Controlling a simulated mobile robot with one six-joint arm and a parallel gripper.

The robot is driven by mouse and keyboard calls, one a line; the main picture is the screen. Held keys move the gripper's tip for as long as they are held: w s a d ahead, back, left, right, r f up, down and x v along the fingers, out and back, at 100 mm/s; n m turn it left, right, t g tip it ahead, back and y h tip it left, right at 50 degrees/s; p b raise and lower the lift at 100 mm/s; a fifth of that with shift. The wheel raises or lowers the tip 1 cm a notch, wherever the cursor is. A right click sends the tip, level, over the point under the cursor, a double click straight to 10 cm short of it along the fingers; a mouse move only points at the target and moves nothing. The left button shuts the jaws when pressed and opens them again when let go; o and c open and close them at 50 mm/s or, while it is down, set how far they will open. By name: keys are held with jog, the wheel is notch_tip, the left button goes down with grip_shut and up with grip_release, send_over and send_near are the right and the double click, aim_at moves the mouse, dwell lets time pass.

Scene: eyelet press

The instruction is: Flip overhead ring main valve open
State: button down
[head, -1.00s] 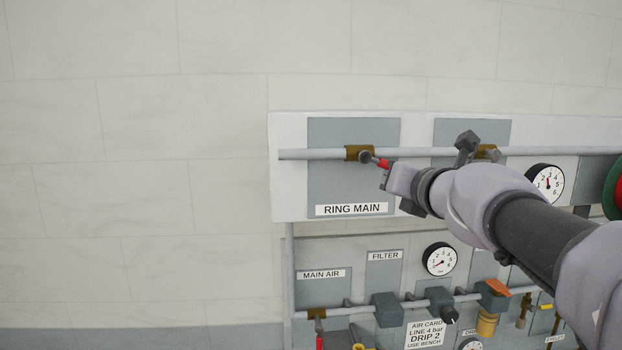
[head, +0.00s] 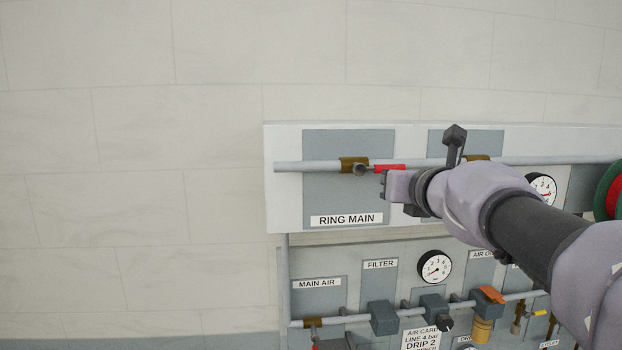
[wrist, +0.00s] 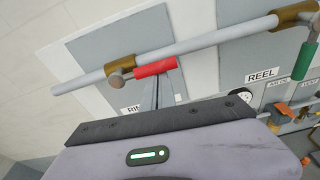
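The ring main valve has a brass body (head: 354,164) on the upper grey pipe, above the RING MAIN label (head: 346,219). Its red handle (head: 389,167) points right and lies along the pipe. In the wrist view the red handle (wrist: 155,68) also runs in line with the pipe, to the right of its pivot.
A second brass valve (wrist: 292,13) with a green handle (wrist: 305,62) sits farther right on the same pipe, by the REEL label. A gauge (head: 542,187) and a red and green reel (head: 612,190) are at the right. The MAIN AIR, FILTER line (head: 350,319) runs below. The left wall is bare.

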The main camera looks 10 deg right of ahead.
jog(key=shift+r, duration=0.15)
notch_tip(320, 180, down, 5)
jog(key=b, duration=0.4)
jog(key=s+r, duration=0.2)
jog(key=s, duration=0.7)
jog(key=shift+p, duration=0.35)
jog(key=shift+s+r, duration=0.1)
